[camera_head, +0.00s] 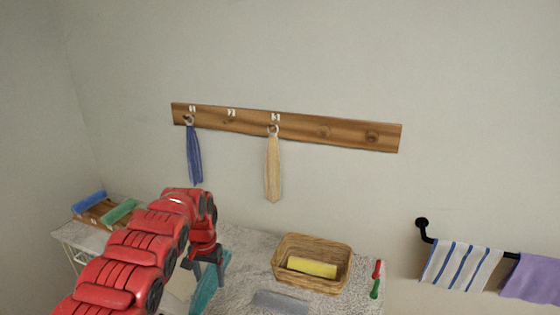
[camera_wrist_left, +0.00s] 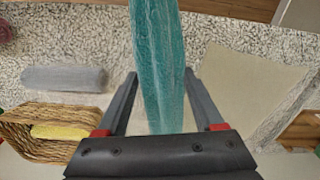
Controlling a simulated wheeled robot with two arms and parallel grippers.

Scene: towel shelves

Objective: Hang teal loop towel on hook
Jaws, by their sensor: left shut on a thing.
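The teal loop towel (camera_head: 206,296) hangs from my left gripper (camera_head: 208,274), low over the counter and partly hidden by my red arm. In the left wrist view the towel (camera_wrist_left: 160,60) runs between the two fingers of my left gripper (camera_wrist_left: 160,74), which is shut on it. Its loop cannot be made out. The wooden hook board (camera_head: 350,133) is on the wall, above and apart from the gripper. A blue towel (camera_head: 194,155) hangs at hook 1 and a beige towel (camera_head: 273,170) at hook 3. Hook 2 (camera_head: 228,121) is bare. My right gripper is not in view.
A wicker basket (camera_head: 315,248) with a yellow towel (camera_head: 312,267) stands on the speckled counter (camera_head: 245,245). A grey folded towel (camera_head: 282,302) lies in front of it. A red-and-green item (camera_head: 376,280) is at the counter's right edge. Towels hang from a black rail (camera_head: 428,236) at right.

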